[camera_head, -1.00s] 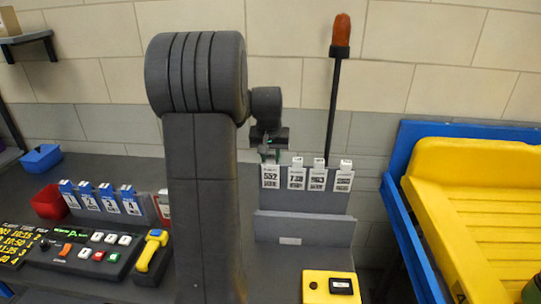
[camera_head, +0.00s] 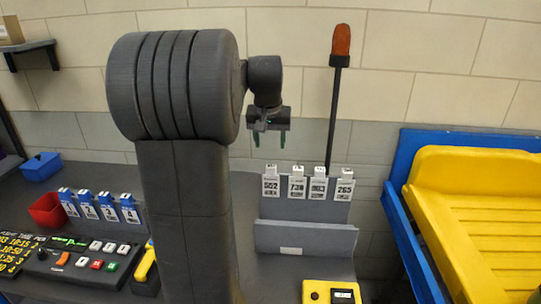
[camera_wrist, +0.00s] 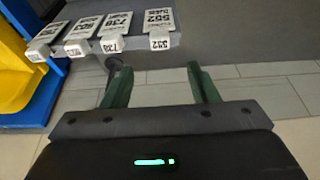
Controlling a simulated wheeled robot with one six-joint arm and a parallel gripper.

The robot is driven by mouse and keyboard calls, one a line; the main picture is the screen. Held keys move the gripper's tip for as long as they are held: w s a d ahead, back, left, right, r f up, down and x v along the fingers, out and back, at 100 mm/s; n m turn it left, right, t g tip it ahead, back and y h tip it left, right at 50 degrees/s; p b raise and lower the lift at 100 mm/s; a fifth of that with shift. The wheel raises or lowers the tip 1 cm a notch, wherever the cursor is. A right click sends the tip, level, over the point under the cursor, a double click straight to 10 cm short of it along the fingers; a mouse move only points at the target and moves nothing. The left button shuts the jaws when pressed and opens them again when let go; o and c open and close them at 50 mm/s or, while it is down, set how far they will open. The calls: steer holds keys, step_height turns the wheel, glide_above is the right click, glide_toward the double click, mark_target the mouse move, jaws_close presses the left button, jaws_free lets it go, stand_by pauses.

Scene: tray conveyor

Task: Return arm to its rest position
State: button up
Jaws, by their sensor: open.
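My gripper (camera_head: 270,138) hangs open and empty in the head view, its two green fingers pointing down. It is above the row of white number cards and apart from them. In the wrist view the green fingers of my gripper (camera_wrist: 160,88) are spread with nothing between them. The card marked 552 (camera_head: 271,184) hangs at the left end of the grey card rack (camera_head: 305,207). Card 552 also shows in the wrist view (camera_wrist: 159,22).
An orange beacon on a black pole (camera_head: 333,110) stands right of my gripper. A yellow tray (camera_head: 470,200) lies in a blue frame (camera_head: 400,235) at right. Blue-topped cards (camera_head: 108,207), a red bin (camera_head: 47,210), a blue bin (camera_head: 40,166) and a control panel (camera_head: 80,262) are at left.

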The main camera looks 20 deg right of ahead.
mark_target(271, 166)
steer(key=shift+v, duration=1.75)
steer(key=shift+f, duration=0.1)
steer(key=p+x, duration=0.1)
steer(key=x, duration=1.2)
steer(key=shift+w+d+f, duration=0.1)
steer(key=shift+f, duration=0.25)
steer(key=shift+w+r+p, duration=0.1)
steer(key=shift+r+p, duration=0.25)
steer(key=shift+r, duration=0.5)
